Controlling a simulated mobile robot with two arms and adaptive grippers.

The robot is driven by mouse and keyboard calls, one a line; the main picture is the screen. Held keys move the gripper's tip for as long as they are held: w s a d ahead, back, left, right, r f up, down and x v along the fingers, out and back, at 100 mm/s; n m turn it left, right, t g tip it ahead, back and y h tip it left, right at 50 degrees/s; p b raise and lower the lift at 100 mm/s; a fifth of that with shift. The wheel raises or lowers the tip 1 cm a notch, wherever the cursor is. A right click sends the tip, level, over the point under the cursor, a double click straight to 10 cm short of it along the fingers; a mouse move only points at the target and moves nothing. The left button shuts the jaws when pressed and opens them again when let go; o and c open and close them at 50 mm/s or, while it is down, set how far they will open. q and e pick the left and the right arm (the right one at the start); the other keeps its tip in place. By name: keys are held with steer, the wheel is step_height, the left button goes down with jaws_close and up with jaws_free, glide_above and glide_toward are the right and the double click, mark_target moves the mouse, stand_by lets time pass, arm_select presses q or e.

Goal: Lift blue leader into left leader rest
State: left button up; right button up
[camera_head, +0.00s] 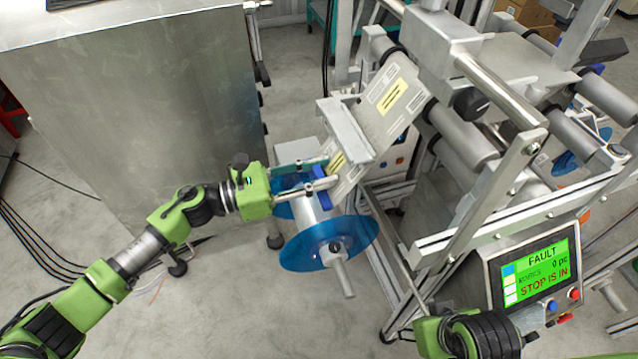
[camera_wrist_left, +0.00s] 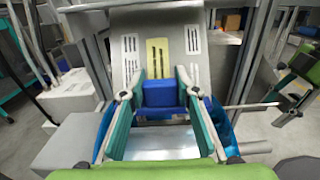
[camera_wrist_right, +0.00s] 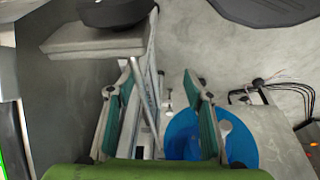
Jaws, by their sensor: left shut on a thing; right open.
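The blue leader (camera_wrist_left: 160,93) is a small blue block. My left gripper (camera_head: 328,174) is shut on it, with a finger on each side. In the head view the leader (camera_head: 321,199) shows partly behind the fingers, above a reel with translucent blue flanges (camera_head: 318,248). A tilted metal plate (camera_head: 410,118) with a yellow label stands just beyond the leader; I cannot tell whether they touch. I cannot tell for sure which part is the left leader rest. My right gripper (camera_wrist_right: 160,72) is open and empty; its fingertips are outside the head view.
A large metal cabinet (camera_head: 140,110) stands left of the reel. The machine's rollers (camera_head: 460,135) and frame bars are at the right. A screen (camera_head: 535,272) reads "FAULT" and "STOP IS IN". Bare floor (camera_head: 220,310) lies at the lower left.

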arm_select(q)
steer(key=shift+r, duration=1.05)
arm_select(e)
steer(key=shift+w+f, duration=0.2)
steer(key=shift+f, duration=0.45)
arm_select(q)
steer(key=shift+a+r, duration=0.1)
steer(key=shift+r, duration=0.15)
arm_select(e)
steer(key=shift+w+f, duration=0.1)
arm_select(q)
steer(key=shift+s+a+r+p, duration=0.1)
steer(key=shift+r+p, duration=0.05)
steer(key=shift+p, duration=0.2)
steer(key=shift+a+r, duration=0.15)
steer(key=shift+r, duration=0.65)
step_height(320, 180, up, 8)
steer(key=p, duration=0.5)
glide_above(315, 173)
steer(key=v, duration=0.5)
arm_select(e)
step_height(315, 173, down, 17)
steer(key=shift+w+a+g, duration=0.2)
steer(key=shift+w+g, duration=0.05)
steer(key=shift+g, duration=0.05)
